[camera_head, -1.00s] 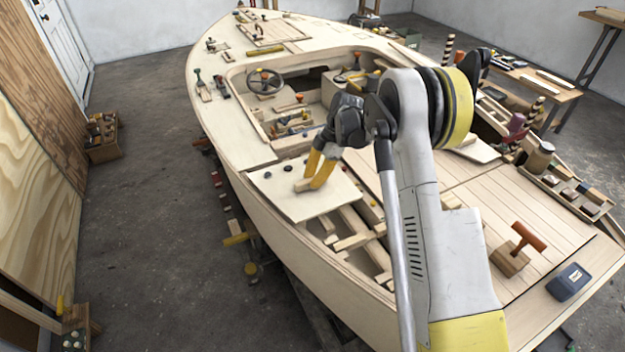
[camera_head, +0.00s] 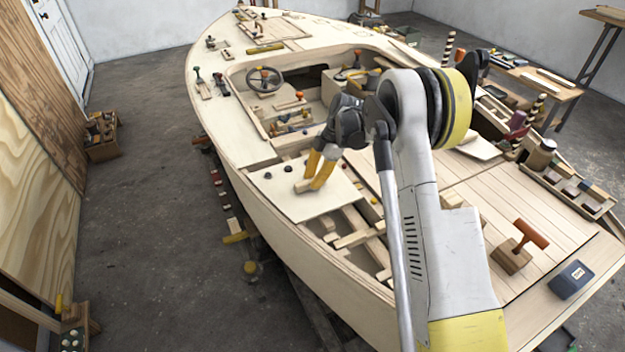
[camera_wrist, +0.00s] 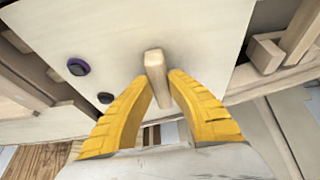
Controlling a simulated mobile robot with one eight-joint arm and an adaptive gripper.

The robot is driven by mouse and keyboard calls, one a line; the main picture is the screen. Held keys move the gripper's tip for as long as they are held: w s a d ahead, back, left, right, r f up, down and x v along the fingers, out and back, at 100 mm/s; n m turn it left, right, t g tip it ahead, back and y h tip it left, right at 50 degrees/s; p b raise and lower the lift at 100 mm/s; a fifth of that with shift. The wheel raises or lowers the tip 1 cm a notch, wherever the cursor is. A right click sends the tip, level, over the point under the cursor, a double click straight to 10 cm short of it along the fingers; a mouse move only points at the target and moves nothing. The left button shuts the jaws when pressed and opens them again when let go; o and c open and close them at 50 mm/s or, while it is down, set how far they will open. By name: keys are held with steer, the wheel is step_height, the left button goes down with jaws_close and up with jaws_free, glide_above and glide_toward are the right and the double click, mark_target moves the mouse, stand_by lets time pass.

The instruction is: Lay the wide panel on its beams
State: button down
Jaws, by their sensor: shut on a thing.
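The wide panel (camera_head: 304,201) is a pale flat board with a small wooden handle (camera_wrist: 156,78) on its top and dark round spots near one edge. In the head view it lies over the opening in the boat's deck, in front of the cockpit. My gripper (camera_head: 309,186) is shut on the panel's handle, and its yellow fingers (camera_wrist: 158,103) stand on either side of it in the wrist view. Pale beams (camera_head: 360,236) show past the panel's near right side. The panel hides the beams under it, so I cannot tell whether it rests on them.
The slatted deck (camera_head: 500,205) holds a block with an orange-brown handle (camera_head: 522,245). A dark blue box (camera_head: 571,279) sits at the right rear edge. A steering wheel (camera_head: 263,79) and loose pieces are in the cockpit.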

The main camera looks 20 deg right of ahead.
steer(key=c, duration=1.3)
jaws_free()
steer(key=shift+c, duration=0.2)
steer(key=v, duration=1.2)
